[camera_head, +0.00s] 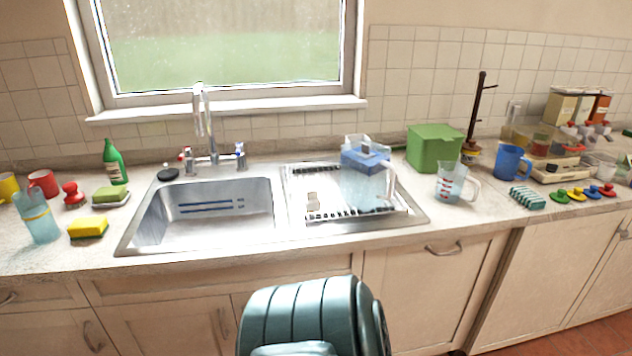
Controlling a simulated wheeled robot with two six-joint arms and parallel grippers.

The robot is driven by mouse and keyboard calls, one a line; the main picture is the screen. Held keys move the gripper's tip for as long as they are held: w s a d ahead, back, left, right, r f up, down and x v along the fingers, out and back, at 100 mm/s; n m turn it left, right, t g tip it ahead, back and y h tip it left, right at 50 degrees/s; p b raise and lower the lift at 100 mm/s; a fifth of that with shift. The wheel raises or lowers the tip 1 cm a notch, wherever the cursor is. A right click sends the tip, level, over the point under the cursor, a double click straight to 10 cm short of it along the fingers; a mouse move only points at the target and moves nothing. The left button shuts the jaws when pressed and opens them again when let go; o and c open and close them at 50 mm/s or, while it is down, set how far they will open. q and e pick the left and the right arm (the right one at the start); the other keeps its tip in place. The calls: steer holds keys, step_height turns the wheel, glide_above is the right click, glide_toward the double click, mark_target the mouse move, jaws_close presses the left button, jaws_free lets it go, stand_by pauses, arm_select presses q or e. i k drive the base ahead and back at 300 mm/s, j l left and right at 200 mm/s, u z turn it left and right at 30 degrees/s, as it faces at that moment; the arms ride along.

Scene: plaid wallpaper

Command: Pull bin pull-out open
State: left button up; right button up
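Below the counter, right of the sink, a tall cream cabinet front (425,285) has a horizontal handle (443,249) near its top edge. It looks like the bin pull-out, though no bin shows. The front looks shut, flush with the units beside it. Its lower part is cut off by the frame. Neither of my grippers is in view, and nothing is seen touching the handle.
The worktop (60,262) runs across the view with a steel sink (205,212), a green box (434,148), a measuring jug (455,183) and a blue mug (511,162). Other cupboard fronts (160,327) are shut. Red-brown floor (560,340) shows at lower right.

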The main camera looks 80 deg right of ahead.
mark_target(432, 294)
steer(key=z, duration=3.55)
